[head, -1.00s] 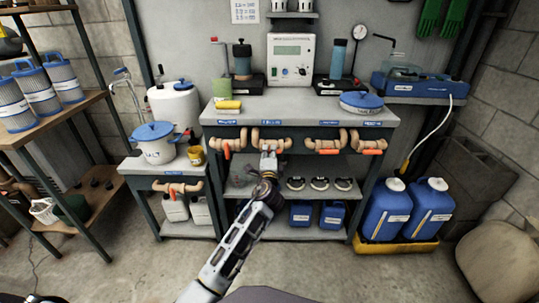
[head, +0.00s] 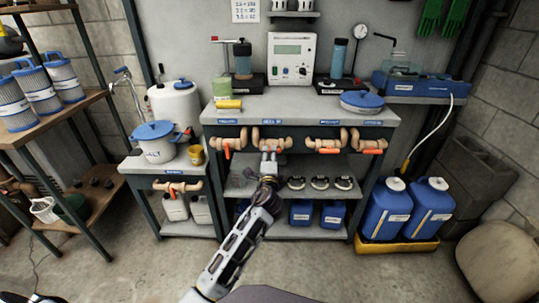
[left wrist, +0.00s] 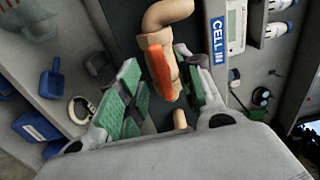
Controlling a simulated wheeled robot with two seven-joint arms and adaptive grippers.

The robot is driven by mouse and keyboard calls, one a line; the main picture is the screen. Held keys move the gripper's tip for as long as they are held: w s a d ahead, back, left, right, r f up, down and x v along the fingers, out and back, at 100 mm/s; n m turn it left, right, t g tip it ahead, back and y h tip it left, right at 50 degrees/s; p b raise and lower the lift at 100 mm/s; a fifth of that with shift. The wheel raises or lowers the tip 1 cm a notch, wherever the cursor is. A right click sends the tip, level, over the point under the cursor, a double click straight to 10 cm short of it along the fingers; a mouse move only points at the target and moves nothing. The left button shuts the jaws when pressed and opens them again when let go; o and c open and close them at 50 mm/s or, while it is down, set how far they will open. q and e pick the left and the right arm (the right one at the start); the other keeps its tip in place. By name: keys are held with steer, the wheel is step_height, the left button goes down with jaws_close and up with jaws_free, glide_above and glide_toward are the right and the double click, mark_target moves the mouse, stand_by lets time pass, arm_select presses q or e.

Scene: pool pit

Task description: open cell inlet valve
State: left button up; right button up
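The cell inlet valve (head: 270,143) is on a tan pipe under the bench's front edge, below a blue label that reads CELL IN in the left wrist view (left wrist: 217,42). Its orange handle (left wrist: 160,70) lies roughly along the pipe in that view. My left gripper (head: 269,158) is in front of this valve and partly hides it in the head view. In the left wrist view my left gripper (left wrist: 168,98) has its green-padded fingers spread, with the handle between them. I cannot tell whether a finger touches the handle. My right gripper is not in view.
Similar orange-handled valves sit to the left (head: 228,144) and right (head: 325,145) on the same bench (head: 300,105). A lower shelf (head: 295,232) holds small blue containers. Blue jugs (head: 388,212) stand in a yellow tray at right. The floor in front is clear.

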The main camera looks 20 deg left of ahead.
arm_select(q)
steer(key=v, duration=1)
steer(key=shift+a, duration=0.1)
stand_by(0.6)
